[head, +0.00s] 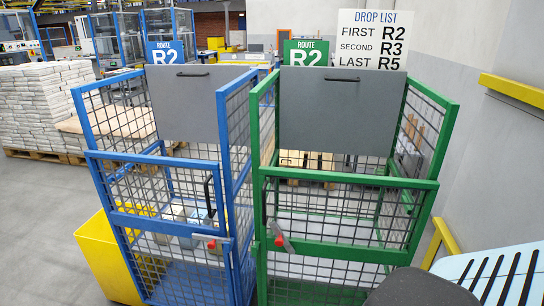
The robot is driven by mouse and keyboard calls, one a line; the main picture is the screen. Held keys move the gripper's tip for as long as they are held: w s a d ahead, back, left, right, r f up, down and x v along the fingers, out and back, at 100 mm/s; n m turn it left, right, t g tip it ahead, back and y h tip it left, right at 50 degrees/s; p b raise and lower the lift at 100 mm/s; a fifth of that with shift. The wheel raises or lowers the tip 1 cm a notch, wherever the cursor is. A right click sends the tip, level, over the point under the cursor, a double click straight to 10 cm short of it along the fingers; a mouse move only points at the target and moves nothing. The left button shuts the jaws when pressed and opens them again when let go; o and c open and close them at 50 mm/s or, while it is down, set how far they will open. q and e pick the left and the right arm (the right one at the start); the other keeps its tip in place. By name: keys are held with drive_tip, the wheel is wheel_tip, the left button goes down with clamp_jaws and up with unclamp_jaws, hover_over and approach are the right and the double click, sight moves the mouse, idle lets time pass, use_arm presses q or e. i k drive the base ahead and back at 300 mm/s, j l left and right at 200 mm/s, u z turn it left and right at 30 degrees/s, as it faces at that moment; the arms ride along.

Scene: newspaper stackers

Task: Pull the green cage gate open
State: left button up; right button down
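The green cage (447,130) stands right of centre in the head view, a tall frame with dark wire mesh. Its green-framed front gate (345,180) spans the lower front and appears shut. A latch with a red tip and a grey lever (284,238) sits at the gate's left edge, and the lever is tilted. Neither of my grippers is in view. A dark rounded shape at the bottom right hides the gate's lower right corner.
A similar blue cage (163,157) stands close on the left, with its own red-tipped latch (211,243). A yellow bin (103,258) is beside it. A light blue slatted object (500,275) is at the lower right, near the grey wall. Paper stacks (45,105) stand far left.

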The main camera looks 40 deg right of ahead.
sight(352, 253)
drive_tip(key=z, duration=1.75)
